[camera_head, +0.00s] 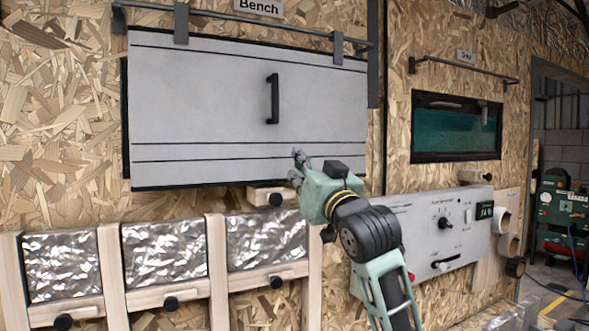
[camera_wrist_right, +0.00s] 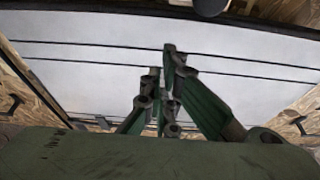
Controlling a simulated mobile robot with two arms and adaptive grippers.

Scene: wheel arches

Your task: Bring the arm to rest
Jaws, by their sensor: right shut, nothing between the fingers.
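My right gripper (camera_head: 299,168) is in front of the lower edge of a pale grey sliding panel (camera_head: 200,100) in the head view. It is shut and holds nothing. My right arm rises from the bottom of the picture to it. In the right wrist view the gripper's green fingers (camera_wrist_right: 168,75) are close together in front of the panel (camera_wrist_right: 100,75). I cannot tell whether the fingers touch the panel. The black panel handle (camera_head: 272,98) is above the gripper, clear of it. My left gripper is not in view.
The panel hangs from a rail (camera_head: 230,17) under a "Bench" sign (camera_head: 259,7). Foil-faced bins (camera_head: 164,250) with black knobs line the wall below left. A grey control panel (camera_head: 440,225) is right of my arm, below a dark window (camera_head: 455,127). A green machine (camera_head: 565,210) stands far right.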

